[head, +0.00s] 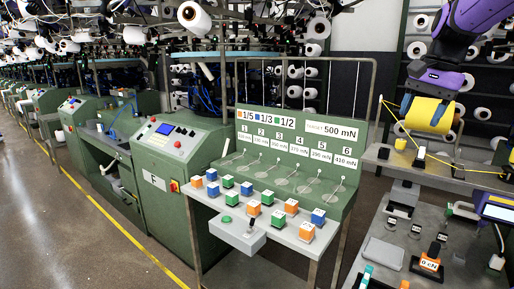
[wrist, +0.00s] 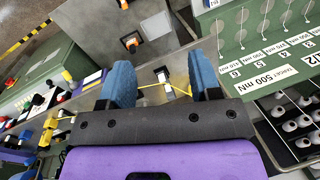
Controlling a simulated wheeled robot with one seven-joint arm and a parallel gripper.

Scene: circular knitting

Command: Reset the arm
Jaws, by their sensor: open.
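My gripper (wrist: 160,62) shows its two blue fingers spread wide apart in the wrist view. Nothing is held between them. My arm reaches in from the upper right of the head view, with the gripper hanging above the right-hand bench. A yellow yarn cone (head: 431,113) shows close to the gripper in the head view, partly covered by it. Yellow yarn (head: 396,122) runs from there down over the bench. In the wrist view, yellow yarn (wrist: 150,89) crosses behind the fingers near a small white-and-black fitting (wrist: 162,75).
A green test stand (head: 345,203) carries numbered places, a 500 mN sign and several coloured blocks on its shelf. The right-hand bench (head: 383,222) holds small devices and an orange block (head: 430,265). Knitting machines (head: 177,150) line the left. The floor aisle at left is clear.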

